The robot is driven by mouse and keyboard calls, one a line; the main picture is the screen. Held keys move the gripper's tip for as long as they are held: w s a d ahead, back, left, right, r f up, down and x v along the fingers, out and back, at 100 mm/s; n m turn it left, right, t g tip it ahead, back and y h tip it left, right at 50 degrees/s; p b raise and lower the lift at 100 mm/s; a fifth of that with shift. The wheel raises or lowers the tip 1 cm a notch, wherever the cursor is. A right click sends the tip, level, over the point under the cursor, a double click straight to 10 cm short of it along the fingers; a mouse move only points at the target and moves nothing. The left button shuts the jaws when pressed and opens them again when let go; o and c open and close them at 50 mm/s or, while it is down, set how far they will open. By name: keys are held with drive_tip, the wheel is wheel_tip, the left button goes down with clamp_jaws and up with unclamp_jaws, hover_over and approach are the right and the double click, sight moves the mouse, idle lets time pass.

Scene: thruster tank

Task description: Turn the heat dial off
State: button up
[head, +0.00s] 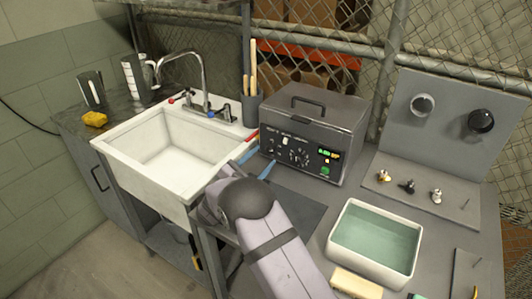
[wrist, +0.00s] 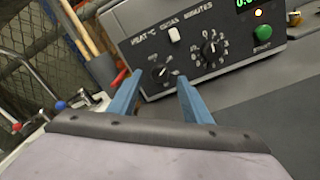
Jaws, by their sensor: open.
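The heat dial (wrist: 160,72) is a small black knob under the HEAT °C label on the grey machine's front panel. In the wrist view it lies just beyond and between my gripper's two blue fingertips. My gripper (wrist: 156,84) is open, with nothing between its fingers. I cannot tell whether either finger touches the dial. The machine (head: 316,128) also shows in the head view, where my gripper (head: 258,161) is at the lower left of its panel. The dial's exact setting is too small to read.
A larger minutes dial (wrist: 211,48), a white switch (wrist: 174,34) and a green button (wrist: 262,32) share the panel. A white sink (head: 130,148) is left. A tub of greenish liquid (head: 340,252) and an upright panel with knobs (head: 450,100) are right.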

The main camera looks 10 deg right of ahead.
sight(269, 151)
drive_tip(key=shift+p+x, duration=0.3)
drive_tip(key=shift+x, duration=1.2)
drive_tip(key=c, duration=1.1)
drive_tip(key=shift+n, duration=0.4)
drive_tip(key=shift+o, duration=0.2)
drive_tip(key=n, duration=0.5)
drive_tip(key=shift+a+b, duration=0.1)
drive_tip(key=shift+b, duration=0.3)
drive_tip(key=n+p, duration=0.1)
drive_tip(key=n, duration=0.5)
drive_tip(key=shift+w, duration=0.1)
